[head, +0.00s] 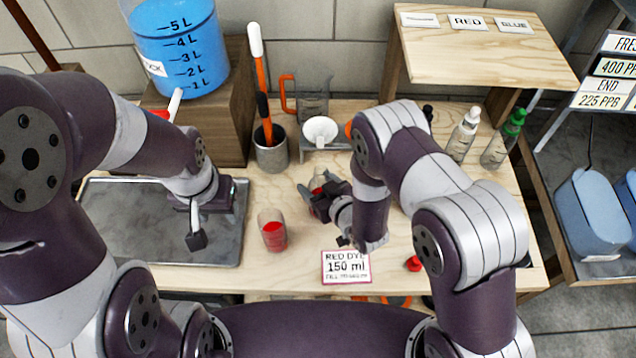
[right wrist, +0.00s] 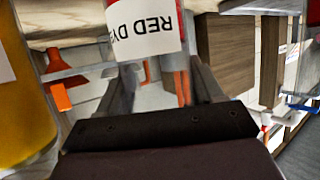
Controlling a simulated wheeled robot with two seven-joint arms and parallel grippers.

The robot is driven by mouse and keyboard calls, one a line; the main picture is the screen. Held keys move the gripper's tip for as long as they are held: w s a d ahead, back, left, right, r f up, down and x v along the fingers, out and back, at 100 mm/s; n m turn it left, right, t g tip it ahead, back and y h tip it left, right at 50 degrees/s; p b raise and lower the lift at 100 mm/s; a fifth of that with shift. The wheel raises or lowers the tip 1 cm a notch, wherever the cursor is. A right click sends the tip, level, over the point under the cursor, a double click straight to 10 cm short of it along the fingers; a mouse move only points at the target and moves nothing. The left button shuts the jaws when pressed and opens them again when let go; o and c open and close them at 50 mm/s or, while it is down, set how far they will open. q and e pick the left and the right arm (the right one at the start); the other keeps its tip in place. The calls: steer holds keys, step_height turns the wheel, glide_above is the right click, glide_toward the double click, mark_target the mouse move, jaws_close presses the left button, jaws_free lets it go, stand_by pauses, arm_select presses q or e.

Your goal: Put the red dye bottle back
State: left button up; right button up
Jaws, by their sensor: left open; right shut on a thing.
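My right gripper (head: 322,198) is shut on the red dye bottle (head: 318,184), above the middle of the wooden bench. The arm and fingers hide most of the bottle in the head view. In the right wrist view the bottle (right wrist: 145,28) shows its white "RED DYE" label between the fingers. My left gripper (head: 196,222) is open and empty over the grey metal tray. A small beaker (head: 273,232) with red liquid stands between the grippers. A red cap (head: 413,263) lies on the bench to the right.
A wooden shelf (head: 480,55) with a "RED" label plate (head: 467,22) stands at the back right. White-capped (head: 464,135) and green-capped (head: 505,138) bottles stand below it. A blue tank (head: 178,50), a tool cup (head: 271,150), a funnel (head: 320,131) and a card (head: 346,267) are around.

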steer(key=shift+w+a+f, duration=0.1)
steer(key=o, duration=1.3)
steer(key=shift+r, duration=0.25)
steer(key=b+v, duration=0.1)
steer(key=v, duration=1.1)
steer(key=shift+f, duration=0.1)
